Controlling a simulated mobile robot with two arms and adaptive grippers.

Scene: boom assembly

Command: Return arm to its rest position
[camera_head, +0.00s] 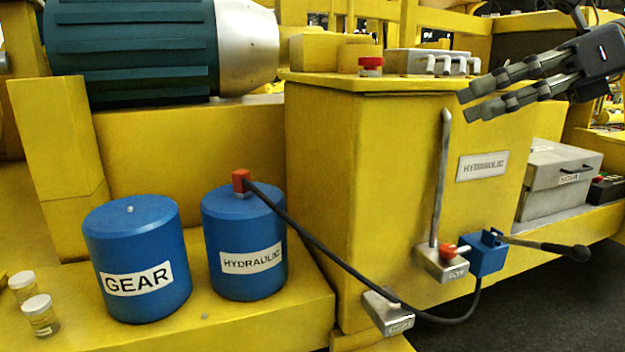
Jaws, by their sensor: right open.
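My right gripper (468,104) reaches in from the upper right. Its two dark fingers point left and are apart, with nothing between them. It hovers in front of the upper right part of the yellow hydraulic cabinet (360,190), above the "HYDRAULIC" label plate (482,166). No contact with the cabinet can be made out. My left gripper is not in view.
Blue drums marked GEAR (138,258) and HYDRAULIC (244,243) stand on the yellow ledge. A black hose (330,250) runs from the HYDRAULIC drum's red cap towards a blue pump block (487,254). An upright grey lever (440,180) and a grey box (555,180) are near the gripper.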

